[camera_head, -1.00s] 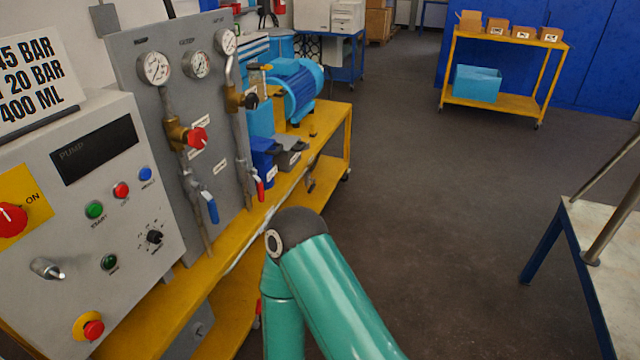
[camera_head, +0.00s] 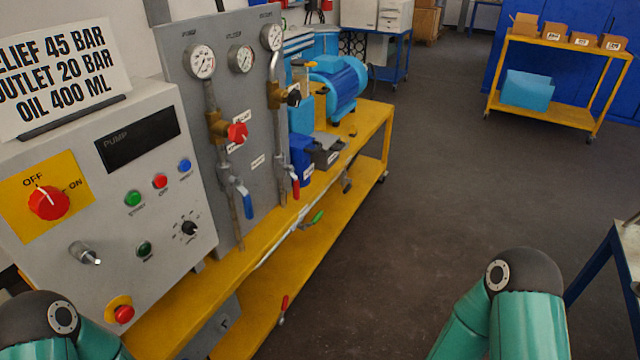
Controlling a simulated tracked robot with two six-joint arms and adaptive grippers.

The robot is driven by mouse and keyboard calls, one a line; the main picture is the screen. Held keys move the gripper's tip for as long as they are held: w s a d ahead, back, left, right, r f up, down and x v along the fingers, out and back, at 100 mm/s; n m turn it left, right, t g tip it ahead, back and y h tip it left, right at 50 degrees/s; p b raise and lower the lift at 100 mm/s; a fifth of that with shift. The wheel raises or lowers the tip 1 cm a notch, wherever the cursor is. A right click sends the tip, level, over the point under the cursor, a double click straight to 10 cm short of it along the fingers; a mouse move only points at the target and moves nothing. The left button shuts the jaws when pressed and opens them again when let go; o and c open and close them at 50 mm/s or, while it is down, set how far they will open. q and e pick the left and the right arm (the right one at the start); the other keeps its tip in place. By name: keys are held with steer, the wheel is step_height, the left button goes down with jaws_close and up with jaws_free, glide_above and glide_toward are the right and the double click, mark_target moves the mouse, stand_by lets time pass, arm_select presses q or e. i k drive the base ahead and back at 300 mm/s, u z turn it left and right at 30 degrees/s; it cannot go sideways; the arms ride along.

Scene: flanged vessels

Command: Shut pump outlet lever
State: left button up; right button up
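A grey gauge panel (camera_head: 180,110) stands on the yellow bench, with pipes and valves. A blue lever (camera_head: 246,203) hangs down, slightly slanted, on the left pipe. A red lever (camera_head: 295,188) hangs nearly straight down on the right pipe. A green lever (camera_head: 317,217) sticks out at the bench's front edge, and another red lever (camera_head: 284,304) is lower, near the lower shelf. I cannot read which one is labelled pump outlet. Only teal links of my two arms show, at the bottom left and bottom right. Neither gripper is in view.
A control box (camera_head: 110,190) with a red OFF/ON knob (camera_head: 48,203) and several buttons stands left. A red round valve knob (camera_head: 237,133) is on the left pipe. A blue motor (camera_head: 338,85) sits on the yellow bench (camera_head: 372,125). The floor right of the bench is clear.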

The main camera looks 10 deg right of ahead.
mark_target(296, 181)
steer(key=u, duration=0.1)
steer(key=k, duration=0.85)
steer(key=z, duration=0.2)
steer(key=i, duration=0.85)
steer(key=u, duration=0.15)
steer(key=k, duration=1.15)
steer(key=z, duration=0.35)
steer(key=i, duration=0.4)
steer(key=z, duration=0.7)
steer(key=i, duration=1.4)
steer(key=u, duration=0.3)
